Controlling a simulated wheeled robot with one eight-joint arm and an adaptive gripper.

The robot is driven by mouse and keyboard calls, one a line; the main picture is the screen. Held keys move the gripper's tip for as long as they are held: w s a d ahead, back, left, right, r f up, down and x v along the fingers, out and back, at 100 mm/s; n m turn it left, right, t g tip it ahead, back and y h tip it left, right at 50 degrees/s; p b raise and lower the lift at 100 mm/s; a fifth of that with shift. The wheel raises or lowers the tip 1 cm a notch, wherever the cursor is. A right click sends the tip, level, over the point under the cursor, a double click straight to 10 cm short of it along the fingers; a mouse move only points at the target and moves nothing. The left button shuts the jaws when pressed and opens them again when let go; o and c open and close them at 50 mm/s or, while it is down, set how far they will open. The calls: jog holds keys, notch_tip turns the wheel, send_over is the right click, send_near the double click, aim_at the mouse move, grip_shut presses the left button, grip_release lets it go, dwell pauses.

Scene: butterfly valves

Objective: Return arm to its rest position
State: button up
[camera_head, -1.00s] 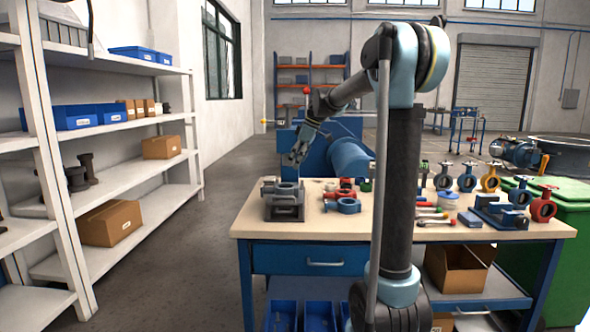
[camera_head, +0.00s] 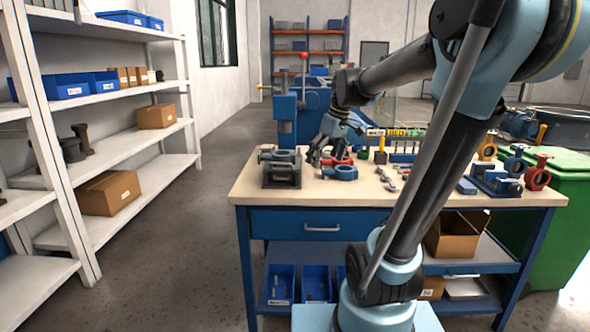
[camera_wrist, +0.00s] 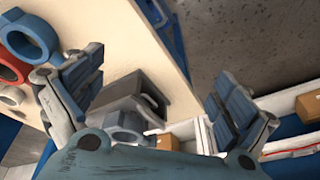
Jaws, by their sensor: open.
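My gripper (camera_head: 325,148) hangs over the workbench (camera_head: 350,196), beside and to the right of the grey vise-like fixture (camera_head: 280,168). In the wrist view my gripper (camera_wrist: 155,100) has its two fingers spread wide, with nothing held between them. The grey fixture, with a grey-blue ring-shaped part (camera_wrist: 128,125), shows beyond the fingers. A blue valve ring (camera_head: 345,172) lies on the bench close by the gripper, with red parts behind it. My arm reaches from the right across the bench and hides part of its right half.
Several valves, including a red one (camera_head: 537,177), stand at the bench's right end. A green bin (camera_head: 562,210) is to the right. White shelves (camera_head: 115,150) with blue bins and cardboard boxes line the left. The aisle between shelves and bench is clear.

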jog(key=s+d+f+m+h, duration=0.1)
jog(key=s+d+f+m, duration=0.3)
jog(key=s+f, duration=0.5)
jog(key=s+d+f+m+h, duration=0.1)
jog(key=s+d+f+m, duration=0.3)
jog(key=s+f, duration=0.5)
jog(key=s+d, duration=0.1)
jog(key=s, duration=0.2)
jog(key=shift+m+t, duration=0.3)
jog(key=shift+w+f, duration=0.1)
jog(key=shift+w+f, duration=0.2)
jog(key=shift+w, duration=0.25)
